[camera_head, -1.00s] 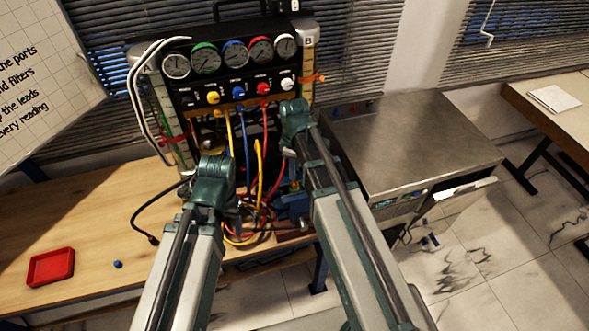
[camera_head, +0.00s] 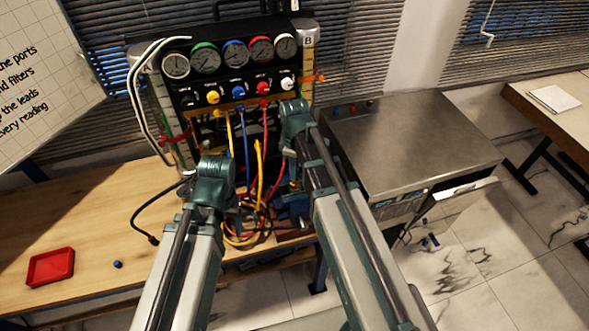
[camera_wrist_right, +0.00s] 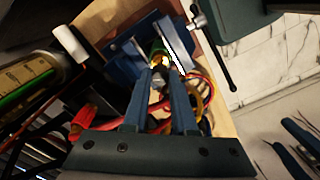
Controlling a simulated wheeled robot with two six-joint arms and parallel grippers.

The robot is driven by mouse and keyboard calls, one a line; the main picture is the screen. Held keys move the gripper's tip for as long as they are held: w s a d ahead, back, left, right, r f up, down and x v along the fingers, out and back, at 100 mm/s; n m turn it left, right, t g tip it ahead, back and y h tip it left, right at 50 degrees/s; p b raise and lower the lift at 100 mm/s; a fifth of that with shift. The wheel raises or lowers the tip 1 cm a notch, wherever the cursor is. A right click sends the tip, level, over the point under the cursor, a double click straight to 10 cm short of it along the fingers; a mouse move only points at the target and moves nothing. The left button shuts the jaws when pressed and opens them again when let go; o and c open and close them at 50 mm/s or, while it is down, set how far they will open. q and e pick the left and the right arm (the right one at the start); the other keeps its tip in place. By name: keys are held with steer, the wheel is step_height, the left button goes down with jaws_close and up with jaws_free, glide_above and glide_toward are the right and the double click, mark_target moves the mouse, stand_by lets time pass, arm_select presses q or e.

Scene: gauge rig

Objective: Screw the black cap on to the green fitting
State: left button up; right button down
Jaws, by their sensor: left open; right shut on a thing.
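In the right wrist view, my right gripper (camera_wrist_right: 165,76) is shut on a small dark piece, which looks like the black cap (camera_wrist_right: 165,72); the fingers hide much of it. Just beyond the fingertips is the green fitting (camera_wrist_right: 156,47), between the jaws of a blue vise (camera_wrist_right: 177,42). The cap is close to the fitting; I cannot tell whether they touch.
The gauge panel (camera_head: 235,80) stands behind both arms. Yellow, blue and red hoses (camera_head: 258,170) hang between them. A red tray (camera_head: 51,266) and a small blue piece (camera_head: 118,264) lie on the wooden bench (camera_head: 100,210), with bare wood around them. A metal-topped cabinet (camera_head: 410,140) stands at right.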

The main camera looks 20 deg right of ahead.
steer(key=shift+f, duration=0.2)
steer(key=shift+f+b, duration=0.85)
steer(key=shift+b, duration=0.1)
steer(key=shift+f, duration=0.25)
stand_by(0.5)
steer(key=m, duration=0.5)
stand_by(0.3)
steer(key=shift+m, duration=0.4)
steer(key=m, duration=0.4)
steer(key=shift+m, duration=0.3)
